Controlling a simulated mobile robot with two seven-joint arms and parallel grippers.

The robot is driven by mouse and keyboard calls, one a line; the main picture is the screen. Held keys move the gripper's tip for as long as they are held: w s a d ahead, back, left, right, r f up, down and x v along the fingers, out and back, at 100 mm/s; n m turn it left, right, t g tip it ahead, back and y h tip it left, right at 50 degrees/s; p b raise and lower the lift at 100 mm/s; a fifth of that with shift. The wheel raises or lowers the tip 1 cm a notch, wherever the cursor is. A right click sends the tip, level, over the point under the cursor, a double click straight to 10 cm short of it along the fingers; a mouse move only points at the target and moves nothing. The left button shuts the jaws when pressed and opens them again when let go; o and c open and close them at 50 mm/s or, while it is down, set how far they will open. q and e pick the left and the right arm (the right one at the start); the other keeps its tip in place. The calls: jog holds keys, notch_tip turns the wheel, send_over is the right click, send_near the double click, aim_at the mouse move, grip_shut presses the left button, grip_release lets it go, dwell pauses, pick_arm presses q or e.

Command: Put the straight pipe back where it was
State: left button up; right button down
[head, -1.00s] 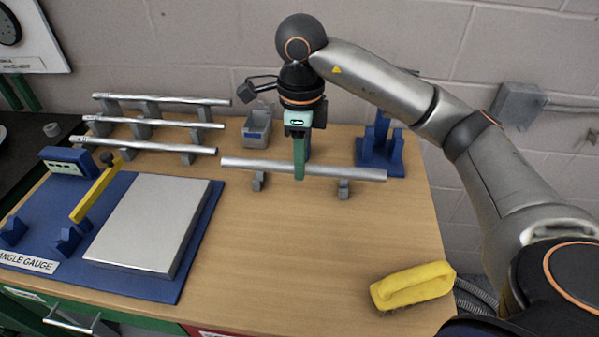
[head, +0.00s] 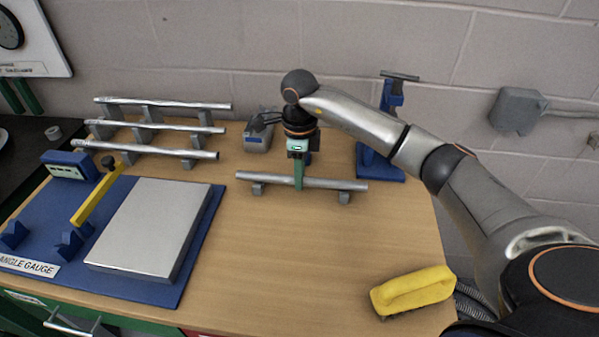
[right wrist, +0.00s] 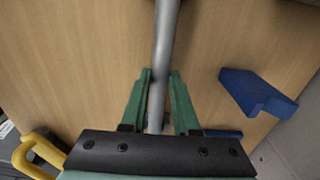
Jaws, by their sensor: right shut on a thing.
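The straight pipe (head: 325,184) is a silver-grey tube lying level from left to right on the wooden table's back half. My right gripper (head: 299,182) is shut on it near its middle, with green fingers pointing down from above. Two small grey supports, left (head: 257,190) and right (head: 344,197), are under the pipe near its ends. The pipe is at or just above them; I cannot tell if it touches. In the right wrist view the pipe (right wrist: 163,45) runs between the green fingers (right wrist: 160,85). My left gripper is not in view.
Several silver pipes (head: 160,126) lie on grey supports at the back left. A blue angle gauge board (head: 202,235) is at left, a yellow-handled brush (head: 412,290) front right. The table's middle front is clear.

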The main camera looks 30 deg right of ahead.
jog(key=shift+f+b, duration=0.3)
jog(key=shift+f, duration=0.1)
jog(key=c, duration=0.7)
grip_release()
jog(key=shift+o, duration=0.2)
notch_tip(320, 180, up, 13)
jog(key=shift+p, duration=0.3)
jog(key=shift+f, duration=0.1)
